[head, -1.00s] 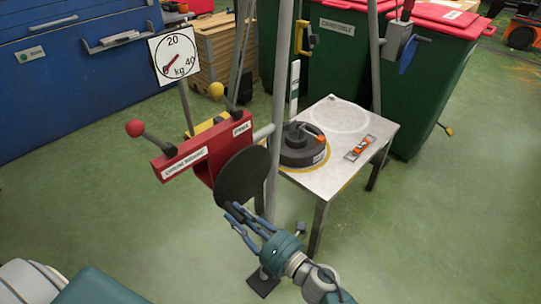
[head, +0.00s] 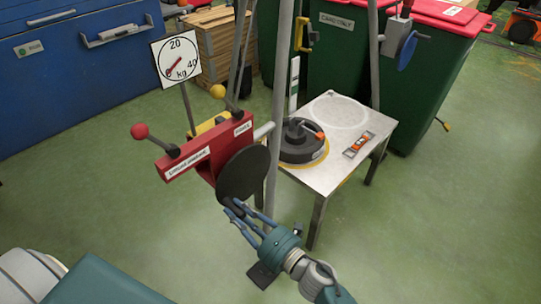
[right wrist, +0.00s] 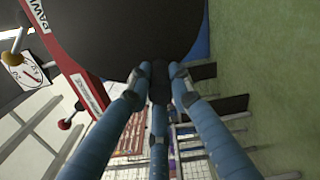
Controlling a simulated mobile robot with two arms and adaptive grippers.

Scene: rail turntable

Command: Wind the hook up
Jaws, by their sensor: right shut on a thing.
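The red winch (head: 203,155) stands left of centre with a black disc (head: 243,175) on its near side. It has a lever with a red ball (head: 139,131), a lever with a yellow ball (head: 217,91) and white labels. My right gripper (head: 240,208) is shut on the dark crank handle (head: 229,203) at the disc's lower edge. In the right wrist view the fingers surround the black handle (right wrist: 160,92) below the disc. I cannot make out the hook for certain. My left gripper is out of view.
A dial (head: 176,57) marked in kg stands behind the winch. A metal table (head: 335,175) at right holds a black round weight (head: 300,150) and a small orange-and-grey item (head: 358,145). Grey poles rise beside the winch. Green bins (head: 440,85) stand behind; the floor (head: 440,230) at right is clear.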

